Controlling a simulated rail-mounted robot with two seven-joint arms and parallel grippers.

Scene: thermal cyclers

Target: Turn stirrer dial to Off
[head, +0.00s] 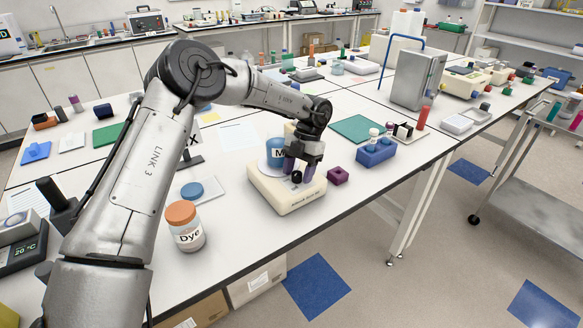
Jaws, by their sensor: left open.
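The stirrer (286,197) is a cream box with a round plate on top, near the front edge of the white bench. A black dial (296,177) sits on its top front part. A beaker of blue liquid (275,150) with a label stands on the plate, partly hidden by my gripper. My left gripper (298,174) points down over the dial, with its two fingers apart on either side of it. I cannot tell whether the fingers touch the dial. The dial's setting is too small to read. My right gripper is not in view.
A dye jar with an orange lid (185,226) stands left of the stirrer. A small purple block (338,175) sits close to its right, with a blue tube rack (375,154) beyond. A green mat (358,129) lies behind on the bench.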

